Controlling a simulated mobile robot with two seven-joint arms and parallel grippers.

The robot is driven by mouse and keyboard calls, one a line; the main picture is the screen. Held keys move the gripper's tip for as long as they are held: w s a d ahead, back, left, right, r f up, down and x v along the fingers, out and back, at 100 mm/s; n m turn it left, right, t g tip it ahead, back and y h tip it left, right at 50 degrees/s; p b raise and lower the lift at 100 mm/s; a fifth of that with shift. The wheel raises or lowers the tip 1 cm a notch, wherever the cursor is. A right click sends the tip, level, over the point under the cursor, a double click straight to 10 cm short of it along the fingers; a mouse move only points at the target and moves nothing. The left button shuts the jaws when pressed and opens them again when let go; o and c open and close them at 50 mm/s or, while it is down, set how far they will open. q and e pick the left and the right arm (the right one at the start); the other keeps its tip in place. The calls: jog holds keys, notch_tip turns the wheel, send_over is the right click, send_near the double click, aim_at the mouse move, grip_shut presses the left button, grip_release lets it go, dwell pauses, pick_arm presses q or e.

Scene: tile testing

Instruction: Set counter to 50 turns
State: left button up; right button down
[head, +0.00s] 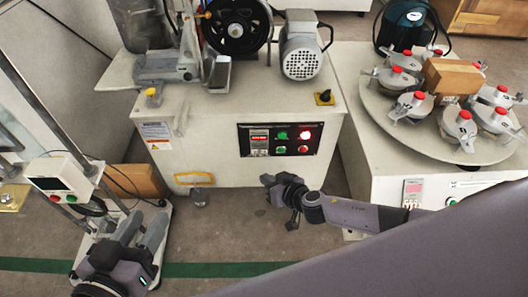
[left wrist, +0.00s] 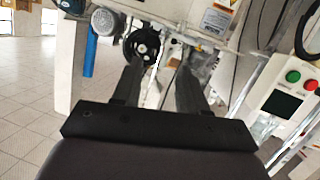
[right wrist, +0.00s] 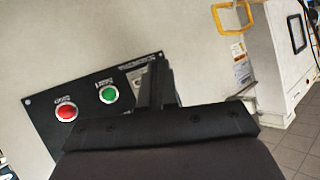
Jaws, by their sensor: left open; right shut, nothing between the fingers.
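A red lit counter display (head: 259,138) sits on the black control panel (head: 270,153) of the middle machine, left of green and red buttons; its digits are too small to read. Another small display (head: 413,187) is on the right machine's front. My right gripper (head: 293,220) is shut and empty, low in front of the middle machine. In the right wrist view, its shut fingers (right wrist: 160,85) overlap the right end of a black panel with a red button (right wrist: 66,110) and a green button (right wrist: 108,93). My left gripper (head: 140,235) is open and empty at lower left.
A white stand with a control box (head: 62,178) is beside my left gripper. A round table (head: 380,112) with several red-topped pots and a wooden block (head: 453,76) stands at right. A yellow handle (head: 194,179) is at the middle machine's foot.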

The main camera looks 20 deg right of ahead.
aim_at(264, 151)
pick_arm(q)
jog(key=shift+s+a+r+t+b, duration=0.3)
jog(key=shift+a+t+b, duration=0.15)
jog(key=shift+b, duration=0.3)
pick_arm(e)
jog(key=w+d, duration=0.1)
jog(key=w, duration=0.5)
jog(key=shift+d, duration=0.4)
pick_arm(q)
jog(key=shift+m, duration=0.3)
pick_arm(e)
jog(key=shift+w, duration=0.1)
pick_arm(q)
jog(key=shift+f, duration=0.15)
jog(key=shift+w, duration=0.1)
pick_arm(e)
jog(key=shift+w+d, duration=0.1)
jog(key=shift+w, duration=0.3)
